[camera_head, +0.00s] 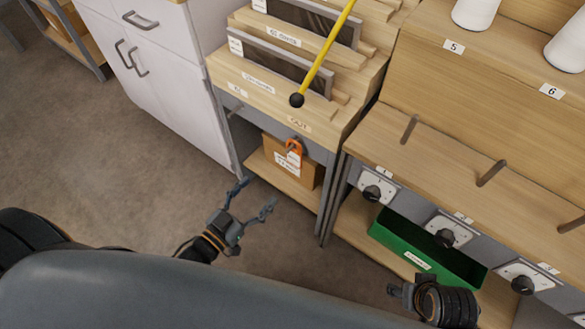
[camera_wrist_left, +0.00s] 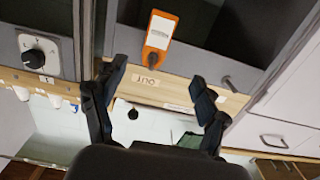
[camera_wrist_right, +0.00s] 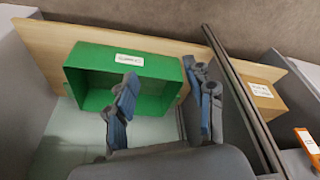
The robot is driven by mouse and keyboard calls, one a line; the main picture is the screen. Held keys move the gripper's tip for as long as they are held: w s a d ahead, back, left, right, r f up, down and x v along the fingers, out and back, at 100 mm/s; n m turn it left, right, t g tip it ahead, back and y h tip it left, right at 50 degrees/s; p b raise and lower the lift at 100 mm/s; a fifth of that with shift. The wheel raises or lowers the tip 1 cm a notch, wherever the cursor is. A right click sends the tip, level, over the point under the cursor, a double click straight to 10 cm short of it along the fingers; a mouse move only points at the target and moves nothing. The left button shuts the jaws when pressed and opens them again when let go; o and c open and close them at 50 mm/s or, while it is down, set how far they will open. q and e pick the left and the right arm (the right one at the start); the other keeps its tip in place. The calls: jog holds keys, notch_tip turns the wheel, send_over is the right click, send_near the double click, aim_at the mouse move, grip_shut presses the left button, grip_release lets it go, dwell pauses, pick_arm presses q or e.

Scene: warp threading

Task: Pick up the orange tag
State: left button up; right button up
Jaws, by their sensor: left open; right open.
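The orange tag (camera_head: 294,147) with a white label hangs at the front of the wooden rack's lower edge, below a small "OUT" label. It also shows in the left wrist view (camera_wrist_left: 160,32), beyond and above the fingertips, and at the right edge of the right wrist view (camera_wrist_right: 308,143). My left gripper (camera_head: 257,195) is open and empty, in front of the rack, apart from the tag. My right gripper (camera_head: 395,291) is open and partly hidden in the head view. In the right wrist view its fingers (camera_wrist_right: 163,75) stand in front of the green bin.
A green bin (camera_head: 428,251) sits on the lower shelf at right, below several dial knobs. A cardboard box (camera_head: 308,173) stands on the shelf behind the tag. A yellow rod with a black ball (camera_head: 297,100) is above. A white cabinet (camera_head: 166,70) is at left; floor is clear.

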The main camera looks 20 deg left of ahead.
pick_arm(q)
jog(key=b, duration=0.1)
send_near(294, 153)
jog(key=x, duration=0.4)
jog(key=shift+w+a+f, duration=0.1)
jog(key=shift+f, duration=0.05)
jog(key=shift+b+x, duration=0.75)
jog(key=shift+x, duration=1.6)
jog(key=c, duration=1.1)
pick_arm(e)
jog(key=v, duration=0.5)
jog(key=shift+d, duration=0.1)
